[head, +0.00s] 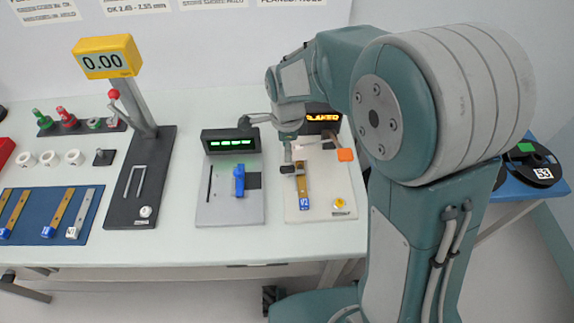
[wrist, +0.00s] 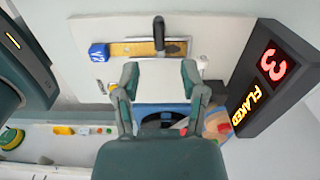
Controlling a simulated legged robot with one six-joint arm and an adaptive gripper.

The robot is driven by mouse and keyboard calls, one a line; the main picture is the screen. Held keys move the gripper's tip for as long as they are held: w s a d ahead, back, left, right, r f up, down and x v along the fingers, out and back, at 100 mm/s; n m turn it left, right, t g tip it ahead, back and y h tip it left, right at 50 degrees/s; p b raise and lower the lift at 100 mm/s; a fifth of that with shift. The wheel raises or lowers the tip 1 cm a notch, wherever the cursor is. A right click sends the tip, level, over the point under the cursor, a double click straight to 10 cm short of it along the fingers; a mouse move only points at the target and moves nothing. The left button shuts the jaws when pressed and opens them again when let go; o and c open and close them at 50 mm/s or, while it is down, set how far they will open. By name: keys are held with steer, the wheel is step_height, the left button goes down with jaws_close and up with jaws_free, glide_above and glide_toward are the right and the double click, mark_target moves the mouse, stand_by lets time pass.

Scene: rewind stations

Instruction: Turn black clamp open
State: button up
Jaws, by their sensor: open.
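The black clamp (wrist: 158,33) is a dark lever on a brass-coloured strip (wrist: 130,48) with a blue end tag, on a pale station plate (wrist: 215,35). In the wrist view the lever points toward the top, across the strip. In the head view the black clamp (head: 288,169) lies across the upper part of the strip, partly hidden by my gripper. My gripper (wrist: 160,75) is open, its two fingers apart with nothing between them. The clamp is beyond the fingertips, about centred between them, and no contact shows.
A dark display reading "3 FLAKED" (wrist: 268,80) stands beside the plate. A second station with a green display (head: 230,141) and blue lever (head: 239,180) is to the left. A gauge with a yellow readout (head: 107,58) stands farther left. An orange piece (head: 346,155) is right of my gripper.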

mark_target(287, 166)
step_height(287, 166, down, 8)
steer(key=shift+r, duration=0.2)
jaws_close()
